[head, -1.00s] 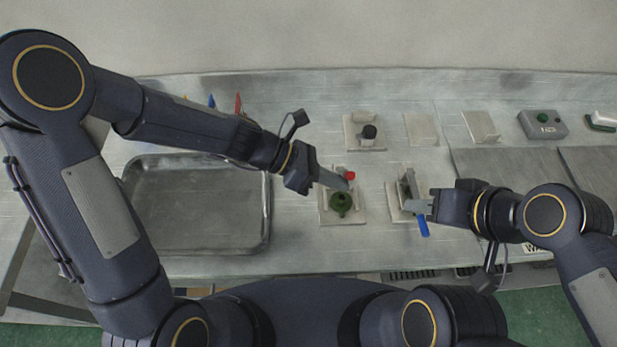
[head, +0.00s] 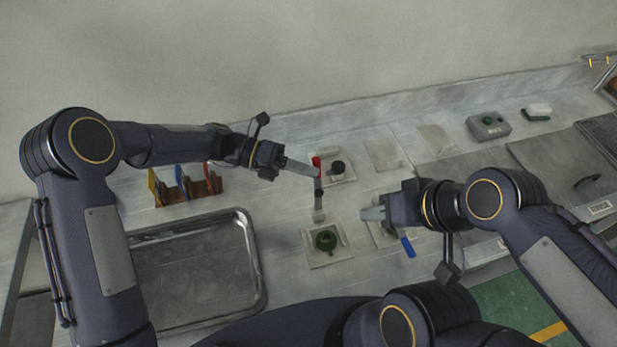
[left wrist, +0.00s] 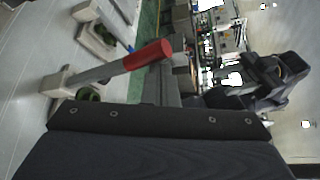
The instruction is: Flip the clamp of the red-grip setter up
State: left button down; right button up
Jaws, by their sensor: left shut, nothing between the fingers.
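The red-grip setter has a pale base plate (head: 318,261) with a round dark green part (head: 326,241) on it. Its clamp lever (head: 319,196) stands up from the post, with the red grip (head: 316,161) at its top end. The left wrist view shows the lever (left wrist: 100,73) and red grip (left wrist: 148,55) pointing away from the bench. My left gripper (head: 316,172) is shut and empty, its tips beside the lever just below the grip; I cannot tell if they touch. My right gripper (head: 363,214) is by the blue-grip setter (head: 386,238); its finger gap is hidden.
The blue grip (head: 408,247) points down toward the bench front. A metal tray (head: 262,290) lies at left, with a rack of coloured tools (head: 186,190) behind it. A black-knobbed fixture (head: 338,167) stands close behind the red grip. A grey button box (head: 489,126) is back right.

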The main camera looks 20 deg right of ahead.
pick_arm(q)
jog(key=shift+w+n, duration=0.4)
jog(key=shift+w, duration=0.2)
pick_arm(e)
jog(key=shift+s, duration=0.15)
pick_arm(q)
jog(key=shift+w, duration=0.1)
jog(key=shift+a, duration=0.1)
